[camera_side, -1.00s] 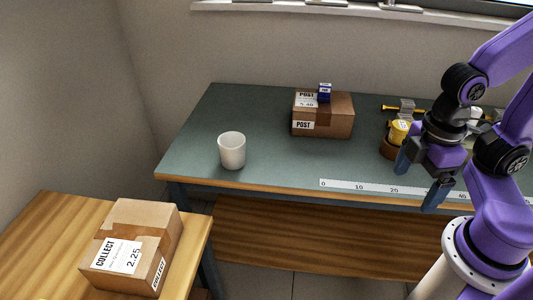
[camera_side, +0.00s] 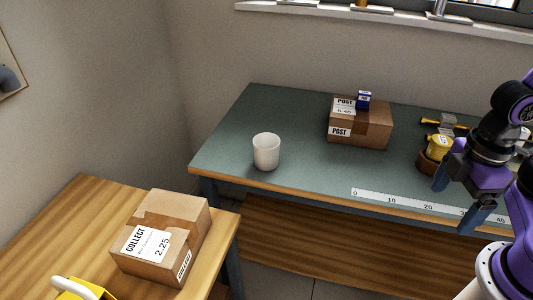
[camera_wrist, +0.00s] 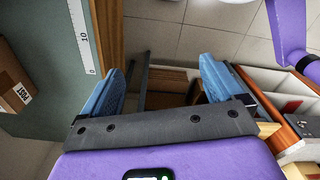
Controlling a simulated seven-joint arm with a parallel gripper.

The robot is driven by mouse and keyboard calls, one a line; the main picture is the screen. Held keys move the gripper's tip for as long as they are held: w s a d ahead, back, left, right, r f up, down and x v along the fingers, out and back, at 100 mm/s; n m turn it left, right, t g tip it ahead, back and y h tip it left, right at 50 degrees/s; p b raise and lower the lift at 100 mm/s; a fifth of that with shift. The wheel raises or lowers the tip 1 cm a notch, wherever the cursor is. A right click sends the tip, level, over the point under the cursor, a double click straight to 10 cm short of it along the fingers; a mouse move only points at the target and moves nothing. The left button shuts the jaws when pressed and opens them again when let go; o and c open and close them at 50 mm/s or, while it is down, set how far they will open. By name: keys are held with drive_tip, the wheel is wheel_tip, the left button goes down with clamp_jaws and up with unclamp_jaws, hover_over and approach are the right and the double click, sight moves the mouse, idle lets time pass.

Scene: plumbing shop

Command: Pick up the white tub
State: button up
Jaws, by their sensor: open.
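The white tub (camera_side: 266,152) stands upright near the front left of the green bench in the side view. It looks like a plain, slightly tapered cup with an open top, and nothing touches it. My gripper (camera_side: 454,204) is open and empty at the right, over the bench's front edge near the ruler, well to the right of the tub. In the wrist view my gripper's blue fingers (camera_wrist: 163,82) are spread apart with nothing between them. The tub does not show in the wrist view.
A POST carton (camera_side: 375,128) with a small blue box (camera_side: 364,100) on it stands behind and right of the tub. A yellow item (camera_side: 439,146) sits nearer my gripper. A ruler (camera_side: 400,204) lies along the front edge. A COLLECT carton (camera_side: 170,215) stands on the wooden table.

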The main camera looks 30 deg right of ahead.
drive_tip(key=shift+o, duration=0.5)
drive_tip(key=w+a+f+m+y, duration=0.1)
drive_tip(key=w+a+f+m, duration=0.15)
drive_tip(key=a, duration=0.25)
drive_tip(key=w+a+f+m+y, duration=0.1)
drive_tip(key=w+a+f+y, duration=0.1)
drive_tip(key=w+a, duration=0.3)
drive_tip(key=m+t+h, duration=0.3)
drive_tip(key=m+t, duration=0.6)
drive_tip(key=t, duration=0.5)
approach(275, 158)
drive_tip(key=x, duration=0.8)
drive_tip(key=shift+w+a+f, duration=0.1)
drive_tip(key=shift+w+f, duration=0.05)
drive_tip(key=shift+w, duration=0.2)
drive_tip(key=shift+x, duration=2.6)
drive_tip(key=shift+a, duration=0.15)
